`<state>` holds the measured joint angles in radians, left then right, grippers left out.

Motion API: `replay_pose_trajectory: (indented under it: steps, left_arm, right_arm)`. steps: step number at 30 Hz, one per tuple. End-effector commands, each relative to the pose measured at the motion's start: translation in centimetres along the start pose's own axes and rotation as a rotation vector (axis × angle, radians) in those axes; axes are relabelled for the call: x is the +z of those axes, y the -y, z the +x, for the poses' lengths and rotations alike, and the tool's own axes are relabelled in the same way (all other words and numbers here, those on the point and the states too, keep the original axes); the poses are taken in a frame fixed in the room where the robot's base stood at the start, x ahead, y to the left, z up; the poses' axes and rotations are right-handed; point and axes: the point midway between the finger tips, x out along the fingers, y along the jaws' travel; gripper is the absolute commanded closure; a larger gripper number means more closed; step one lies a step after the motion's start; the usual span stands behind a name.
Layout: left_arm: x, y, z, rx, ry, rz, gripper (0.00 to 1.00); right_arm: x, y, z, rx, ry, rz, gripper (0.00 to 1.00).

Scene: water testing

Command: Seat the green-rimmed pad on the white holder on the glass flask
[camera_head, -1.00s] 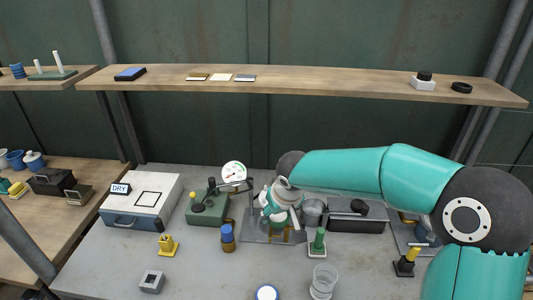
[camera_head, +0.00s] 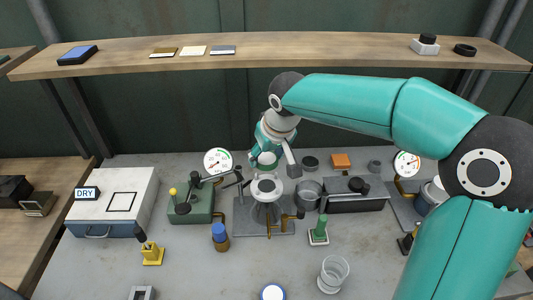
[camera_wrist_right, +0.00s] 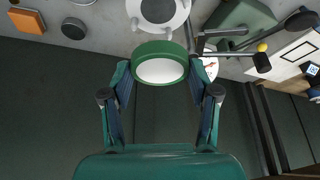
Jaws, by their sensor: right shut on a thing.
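My right gripper (camera_head: 268,150) is shut on the green-rimmed pad (camera_head: 266,160). In the right wrist view the pad (camera_wrist_right: 160,70) shows its white face and green rim between the two fingers (camera_wrist_right: 160,92). The white holder (camera_head: 267,187) is a round white piece with a dark centre, on top of the glass flask (camera_head: 265,213). The gripper and pad are behind and above the holder in the head view, apart from it. The holder (camera_wrist_right: 158,10) is cut off at the top edge of the wrist view. My left gripper is not in view.
A green device (camera_head: 190,205) with a yellow-knobbed lever stands left of the flask. A metal cup (camera_head: 308,192) and a dark box (camera_head: 352,197) are at the right. A clear beaker (camera_head: 333,272) stands in front. A wooden shelf (camera_head: 300,50) runs behind.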

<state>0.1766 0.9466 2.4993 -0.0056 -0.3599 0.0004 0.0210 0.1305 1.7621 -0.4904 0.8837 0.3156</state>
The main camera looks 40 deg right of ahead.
Motion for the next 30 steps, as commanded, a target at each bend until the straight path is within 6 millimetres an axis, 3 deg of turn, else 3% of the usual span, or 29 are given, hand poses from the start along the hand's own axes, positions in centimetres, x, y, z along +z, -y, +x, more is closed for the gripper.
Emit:
replay_pose_trajectory:
  steps: [8, 21, 30]
  left_arm:
    - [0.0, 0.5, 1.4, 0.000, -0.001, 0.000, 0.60]
    - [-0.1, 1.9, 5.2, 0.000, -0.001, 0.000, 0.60]
    - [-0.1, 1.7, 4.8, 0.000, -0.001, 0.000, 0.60]
  right_arm:
    - [0.6, 0.0, 1.4, -0.001, -0.001, -0.001, 0.63]
    - [2.2, 0.0, 5.4, -0.001, -0.001, -0.001, 0.63]
    - [2.1, 0.0, 4.9, -0.001, -0.002, -0.001, 0.63]
